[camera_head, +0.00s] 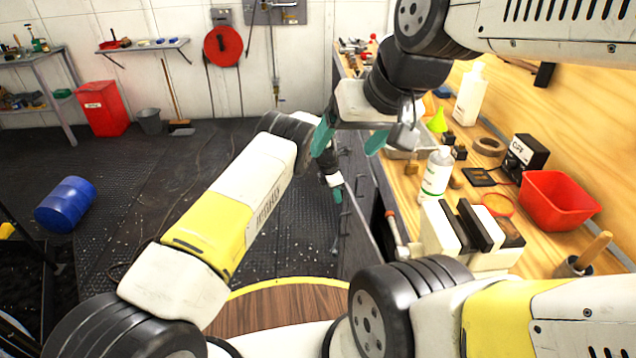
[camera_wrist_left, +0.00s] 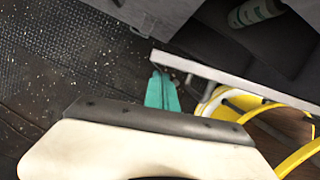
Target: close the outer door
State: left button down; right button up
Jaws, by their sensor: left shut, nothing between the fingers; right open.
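The grey workbench front (camera_head: 360,215) with its handles runs along the right side of the floor in the head view; I cannot tell there which panel is the outer door. In the left wrist view a panel with a pale edge, which looks like the outer door (camera_wrist_left: 235,82), stands out from a dark open compartment. My left gripper (camera_head: 337,193) is shut and empty, low beside the bench front. Its teal fingertips (camera_wrist_left: 160,90) are close to the left end of the pale edge; contact is unclear.
A bottle (camera_wrist_left: 255,12) lies in the compartment. The benchtop holds a white bottle (camera_head: 437,174), a red bin (camera_head: 556,203) and several small items. A blue barrel (camera_head: 66,204) lies on the floor at left; the dark floor between is mostly clear.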

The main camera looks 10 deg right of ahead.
aim_at(348, 194)
pick_arm(q)
jog(key=shift+w+d, duration=0.1)
jog(key=shift+d, duration=2)
